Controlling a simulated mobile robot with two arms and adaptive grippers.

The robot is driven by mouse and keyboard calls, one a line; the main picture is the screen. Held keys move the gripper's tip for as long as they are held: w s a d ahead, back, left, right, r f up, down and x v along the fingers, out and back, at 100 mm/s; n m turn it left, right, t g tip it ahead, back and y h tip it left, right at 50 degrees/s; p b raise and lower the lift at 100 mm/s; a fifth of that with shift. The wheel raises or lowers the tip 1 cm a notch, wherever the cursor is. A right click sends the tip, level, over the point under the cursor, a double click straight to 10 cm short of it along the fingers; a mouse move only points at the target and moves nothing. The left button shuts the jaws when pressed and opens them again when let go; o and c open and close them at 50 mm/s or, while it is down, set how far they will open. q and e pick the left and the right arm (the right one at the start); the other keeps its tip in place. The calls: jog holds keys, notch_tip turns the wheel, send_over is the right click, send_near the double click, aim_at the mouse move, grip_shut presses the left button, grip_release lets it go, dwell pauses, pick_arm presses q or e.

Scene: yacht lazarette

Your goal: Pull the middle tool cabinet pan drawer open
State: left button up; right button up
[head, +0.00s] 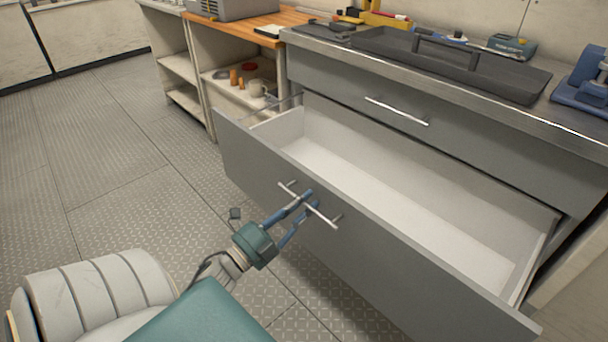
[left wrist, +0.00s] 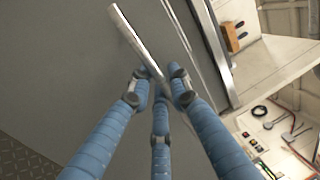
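The middle drawer (head: 345,228) of the grey tool cabinet is pulled far out, and its pale, empty inside shows in the head view. Its bar handle (head: 330,218) is on the front panel. My left gripper (head: 310,200) is at this handle, with its blue fingers closed in around the bar. In the left wrist view the handle (left wrist: 135,37) runs between the fingertips of the gripper (left wrist: 158,88). The exact finger contact is partly hidden. My right gripper is not in view.
The top drawer (head: 440,132) above is shut. A dark tray (head: 450,68) and tools lie on the cabinet top, with a blue vise (head: 588,82) at the right. An open shelf unit (head: 236,92) stands to the left. The metal floor (head: 110,170) at left is clear.

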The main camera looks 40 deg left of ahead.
pick_arm(q)
jog(key=shift+o, duration=0.7)
jog(key=shift+s+f, duration=0.1)
jog(key=shift+s, duration=0.15)
jog(key=v, duration=1.1)
jog(key=shift+s, duration=0.25)
